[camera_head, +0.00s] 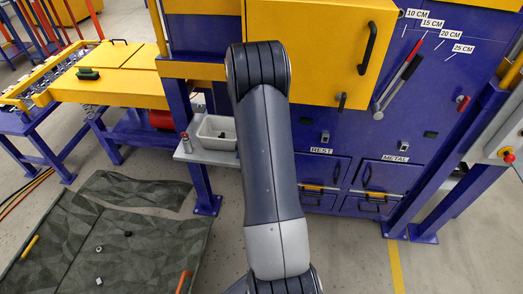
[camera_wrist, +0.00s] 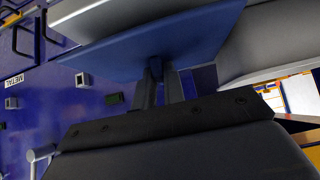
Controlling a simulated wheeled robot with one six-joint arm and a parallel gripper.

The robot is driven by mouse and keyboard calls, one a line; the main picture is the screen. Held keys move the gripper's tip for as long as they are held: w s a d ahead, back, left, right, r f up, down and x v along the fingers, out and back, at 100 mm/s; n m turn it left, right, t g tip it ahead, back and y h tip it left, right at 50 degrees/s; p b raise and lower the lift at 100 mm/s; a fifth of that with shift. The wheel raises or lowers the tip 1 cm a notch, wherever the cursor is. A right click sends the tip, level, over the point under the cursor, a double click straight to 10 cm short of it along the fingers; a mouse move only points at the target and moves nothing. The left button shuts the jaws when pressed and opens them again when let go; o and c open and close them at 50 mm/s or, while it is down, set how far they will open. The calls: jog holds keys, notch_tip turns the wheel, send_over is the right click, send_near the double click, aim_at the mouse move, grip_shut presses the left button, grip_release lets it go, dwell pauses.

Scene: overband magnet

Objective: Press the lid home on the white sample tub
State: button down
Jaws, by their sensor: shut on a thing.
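My gripper (camera_wrist: 162,75) shows in the wrist view, with its two dark fingers close together at the underside of a flat blue panel (camera_wrist: 150,42), which looks like the lid. The fingers are shut on it. A large pale grey surface (camera_wrist: 270,38) is close beside the panel at the right; I cannot tell whether it is the tub. In the head view, my arm hides the gripper and the panel. An open white tub (camera_head: 204,133) stands on a grey shelf left of my arm, with a small dark thing inside. I cannot tell whether this is the sample tub.
The blue machine has a yellow door (camera_head: 315,50) and drawers labelled REST and METAL. A dark mat (camera_head: 120,235) with small loose items lies on the floor at left.

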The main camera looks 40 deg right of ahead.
jog(key=shift+r+p, duration=1.85)
jog(key=shift+r, duration=0.05)
jog(key=shift+a, duration=0.1)
